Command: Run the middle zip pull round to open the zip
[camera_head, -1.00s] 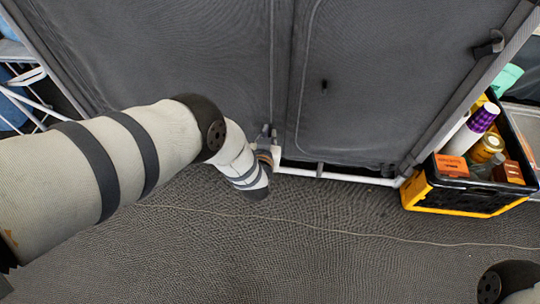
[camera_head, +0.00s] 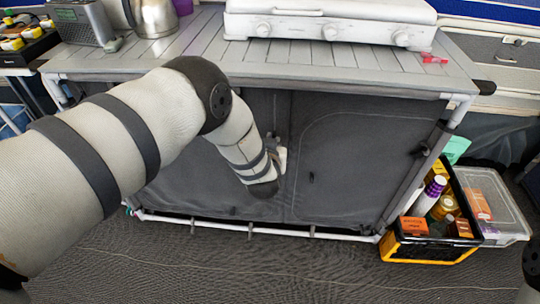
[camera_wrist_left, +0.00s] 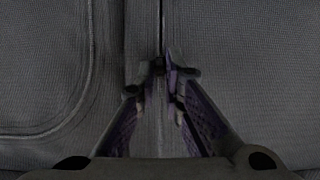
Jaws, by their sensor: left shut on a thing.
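The grey fabric front (camera_head: 345,165) of the kitchen unit hangs below the worktop, with a vertical middle seam and a curved zip line on the right panel. My left gripper (camera_head: 279,150) is at the middle seam, partway up the front. In the left wrist view, its fingertips (camera_wrist_left: 160,74) close on a small dark zip pull (camera_wrist_left: 158,66) on the seam. The fingers hide most of the pull. How far the zip is parted cannot be told. A small dark tab (camera_head: 311,178) shows on the right panel.
A white stove (camera_head: 330,25) stands on the slatted worktop (camera_head: 190,55), with a kettle (camera_head: 152,15) and a grey radio (camera_head: 83,22) at left. A white rail (camera_head: 260,230) runs along the bottom. A black and yellow crate (camera_head: 425,252) of bottles stands at right.

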